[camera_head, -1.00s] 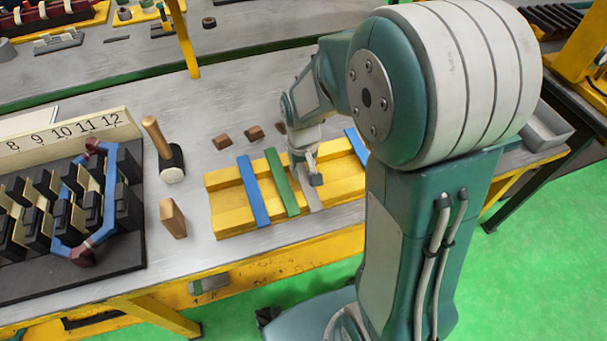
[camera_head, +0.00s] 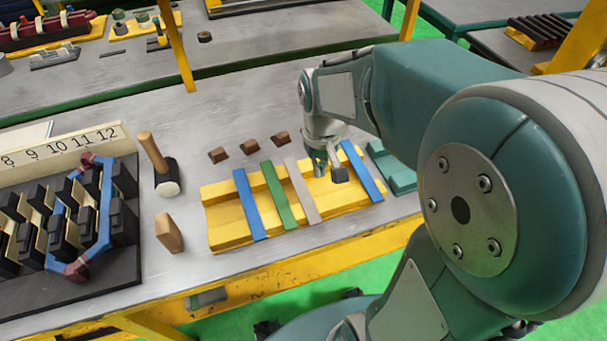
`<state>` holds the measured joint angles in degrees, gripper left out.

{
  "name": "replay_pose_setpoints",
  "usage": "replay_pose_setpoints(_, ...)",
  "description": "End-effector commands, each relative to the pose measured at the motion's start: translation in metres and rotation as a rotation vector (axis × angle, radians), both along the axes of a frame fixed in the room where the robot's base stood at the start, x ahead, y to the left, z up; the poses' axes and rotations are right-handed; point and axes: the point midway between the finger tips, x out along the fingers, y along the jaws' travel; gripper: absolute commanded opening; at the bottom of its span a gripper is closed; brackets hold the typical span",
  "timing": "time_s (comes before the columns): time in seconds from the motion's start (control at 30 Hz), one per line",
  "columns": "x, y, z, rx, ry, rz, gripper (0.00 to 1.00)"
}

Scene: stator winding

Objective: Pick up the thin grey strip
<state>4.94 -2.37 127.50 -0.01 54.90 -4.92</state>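The thin grey strip (camera_head: 301,192) lies across the yellow stepped rack (camera_head: 228,236), between a green strip (camera_head: 279,196) on its left and a blue strip (camera_head: 363,173) on its right. Another blue strip (camera_head: 251,205) lies at the rack's left. My gripper (camera_head: 329,172) is over the rack just right of the grey strip, between it and the right blue strip. Its fingers look apart, with nothing seen between them. The grey strip shows nearly whole. The exact height of the fingertips above the rack is hard to tell.
Brown blocks (camera_head: 249,147) lie behind the rack. A mallet (camera_head: 158,164) and a wooden wedge (camera_head: 168,233) stand to its left, near the black slotted stator (camera_head: 131,270). A teal block (camera_head: 392,167) is right of the rack. My arm covers the right side.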

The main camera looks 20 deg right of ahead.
Motion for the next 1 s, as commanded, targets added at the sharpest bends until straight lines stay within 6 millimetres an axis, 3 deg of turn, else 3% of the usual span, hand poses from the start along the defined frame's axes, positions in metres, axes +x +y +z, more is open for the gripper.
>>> replay_pose_setpoints(0.2,-0.042,-0.032,0.025,-0.001,-0.004,-0.007,0.0)
replay_pose_setpoints(0.4,-0.066,-0.05,0.038,0.0,-0.002,-0.004,0.0)
replay_pose_setpoints(0.83,-0.073,-0.055,0.042,0.0,0.0,0.0,0.02)
replay_pose_setpoints(1.0,-0.073,-0.055,0.042,0.0,0.0,0.0,0.78)
